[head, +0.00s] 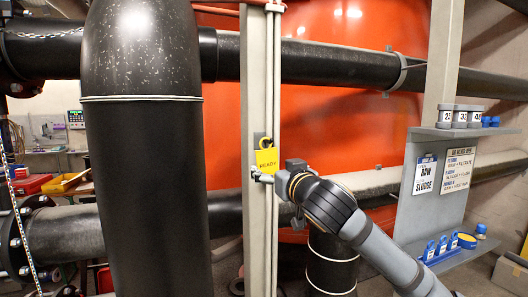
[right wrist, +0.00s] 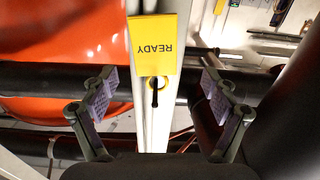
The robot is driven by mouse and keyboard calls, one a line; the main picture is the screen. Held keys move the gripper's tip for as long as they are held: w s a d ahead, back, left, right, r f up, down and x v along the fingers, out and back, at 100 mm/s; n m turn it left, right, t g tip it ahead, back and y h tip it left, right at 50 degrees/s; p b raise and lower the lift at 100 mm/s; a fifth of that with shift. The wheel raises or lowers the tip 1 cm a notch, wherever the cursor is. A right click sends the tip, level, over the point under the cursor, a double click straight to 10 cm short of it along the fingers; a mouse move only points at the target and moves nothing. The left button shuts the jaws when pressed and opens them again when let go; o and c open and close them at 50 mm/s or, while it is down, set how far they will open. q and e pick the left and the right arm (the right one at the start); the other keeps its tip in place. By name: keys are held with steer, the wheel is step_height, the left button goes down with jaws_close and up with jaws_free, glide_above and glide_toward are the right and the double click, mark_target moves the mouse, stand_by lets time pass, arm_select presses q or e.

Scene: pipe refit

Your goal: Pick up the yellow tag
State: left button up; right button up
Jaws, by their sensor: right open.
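The yellow tag (head: 267,160) reads "READY" and hangs from a dark hook on a pale upright post (head: 262,70) in the head view. In the right wrist view the tag (right wrist: 152,45) appears upside down, with its ring and a dark peg between the finger lines. My right gripper (head: 263,178) is at the tag's lower edge in the head view. In the right wrist view the gripper (right wrist: 158,98) is open, one finger to each side, with clear gaps to the tag and nothing held. My left gripper is not in view.
A thick black vertical pipe (head: 140,180) stands left of the post. A large orange tank (head: 335,110) and horizontal black pipes lie behind it. At right, a grey panel (head: 412,205) carries signs, labelled cylinders and a blue rack (head: 440,254).

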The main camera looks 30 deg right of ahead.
mark_target(266, 164)
steer(key=p+x, duration=0.4)
steer(key=x, duration=0.1)
steer(key=shift+d+f, duration=0.1)
steer(key=shift+f, duration=0.05)
steer(key=shift+w+d+f+p, duration=0.1)
steer(key=shift+w+f+p, duration=0.2)
steer(key=shift+w, duration=0.1)
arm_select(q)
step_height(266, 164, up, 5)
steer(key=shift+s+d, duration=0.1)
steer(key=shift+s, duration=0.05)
arm_select(e)
steer(key=shift+s, duration=0.1)
steer(key=shift+r, duration=0.1)
steer(key=shift+c, duration=1.1)
steer(key=c, duration=0.9)
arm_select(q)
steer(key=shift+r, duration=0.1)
